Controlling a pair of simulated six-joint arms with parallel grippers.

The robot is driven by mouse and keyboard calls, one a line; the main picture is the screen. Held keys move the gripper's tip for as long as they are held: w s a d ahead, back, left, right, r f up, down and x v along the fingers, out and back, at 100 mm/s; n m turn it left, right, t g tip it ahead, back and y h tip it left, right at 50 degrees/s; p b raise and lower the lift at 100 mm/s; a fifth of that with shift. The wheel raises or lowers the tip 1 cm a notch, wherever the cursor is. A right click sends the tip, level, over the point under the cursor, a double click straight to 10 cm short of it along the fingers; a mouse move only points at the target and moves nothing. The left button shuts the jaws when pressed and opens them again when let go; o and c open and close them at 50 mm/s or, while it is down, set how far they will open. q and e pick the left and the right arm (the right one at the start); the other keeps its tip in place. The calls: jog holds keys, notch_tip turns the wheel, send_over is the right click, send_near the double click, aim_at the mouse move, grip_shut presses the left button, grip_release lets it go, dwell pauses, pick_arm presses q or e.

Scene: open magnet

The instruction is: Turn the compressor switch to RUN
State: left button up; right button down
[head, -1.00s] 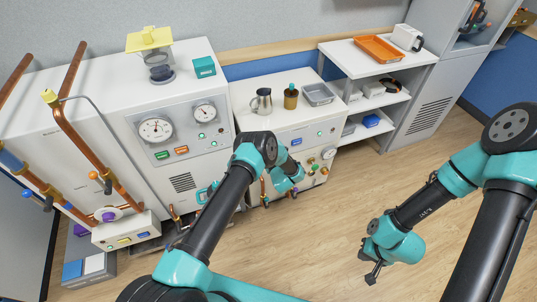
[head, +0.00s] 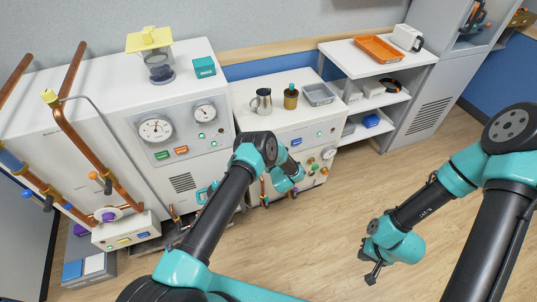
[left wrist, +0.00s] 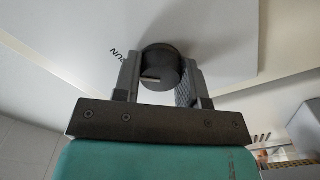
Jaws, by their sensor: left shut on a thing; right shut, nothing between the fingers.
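In the left wrist view, the round black switch knob (left wrist: 162,62) sits on a white panel (left wrist: 75,30). A pale line on the knob points roughly left. Dark lettering (left wrist: 118,53) beside the knob is partly covered; "UN" is readable. My left gripper (left wrist: 157,80) is shut on the knob, one finger on each side. In the head view my left arm reaches to the front of the low white cabinet (head: 262,133), and the knob cannot be made out there. My right gripper (head: 373,273) is shut and empty, above the floor at the right.
A metal jug (head: 261,101), a brown bottle (head: 291,97) and a grey tray (head: 318,94) stand on the low cabinet. A larger white machine with gauges (head: 155,129) and copper pipes (head: 85,145) stands left. A shelf with an orange tray (head: 378,48) is right. Floor there is clear.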

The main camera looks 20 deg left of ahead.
pick_arm(q)
jog(key=o, duration=0.9)
jog(key=v, duration=1.7)
jog(key=shift+s+d, duration=0.15)
